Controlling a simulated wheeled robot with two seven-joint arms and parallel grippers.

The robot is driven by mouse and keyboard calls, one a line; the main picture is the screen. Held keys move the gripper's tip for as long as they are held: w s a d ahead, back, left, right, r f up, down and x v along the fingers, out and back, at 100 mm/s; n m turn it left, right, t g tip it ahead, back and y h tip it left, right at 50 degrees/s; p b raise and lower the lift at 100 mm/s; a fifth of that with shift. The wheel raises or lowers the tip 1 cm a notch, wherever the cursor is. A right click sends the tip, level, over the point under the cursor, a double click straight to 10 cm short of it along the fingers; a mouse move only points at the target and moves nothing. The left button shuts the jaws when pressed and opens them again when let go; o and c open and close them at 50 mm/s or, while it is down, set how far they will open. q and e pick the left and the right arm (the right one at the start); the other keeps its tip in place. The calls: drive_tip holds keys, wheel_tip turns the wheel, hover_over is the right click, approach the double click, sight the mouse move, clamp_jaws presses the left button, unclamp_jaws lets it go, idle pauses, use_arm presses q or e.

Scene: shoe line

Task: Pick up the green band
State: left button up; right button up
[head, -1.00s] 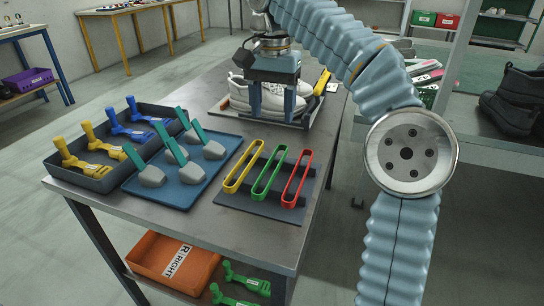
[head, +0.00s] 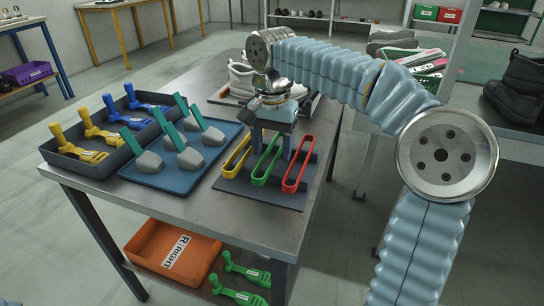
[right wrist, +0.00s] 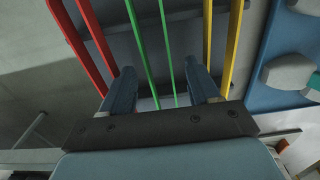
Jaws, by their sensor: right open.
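The green band (head: 267,164) is a long narrow loop on a dark rack (head: 262,194) on the table, between the yellow band (head: 236,157) and the red band (head: 298,172). My right gripper (head: 271,150) is over the back part of the rack, at the green band's far end. In the right wrist view the open fingers (right wrist: 163,92) stand on either side of the green band (right wrist: 152,50), with the red band (right wrist: 78,40) on the left and the yellow band (right wrist: 232,45) on the right. The fingers hold nothing. My left gripper does not show.
A blue tray (head: 200,180) with grey and teal tools lies left of the rack. Beyond it is a dark tray (head: 85,168) with yellow and blue pieces. White shoes (head: 241,80) stand behind my gripper. An orange bin (head: 143,247) is on the lower shelf.

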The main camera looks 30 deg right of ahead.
drive_tip(key=shift+c, duration=0.2)
drive_tip(key=c, duration=1.1)
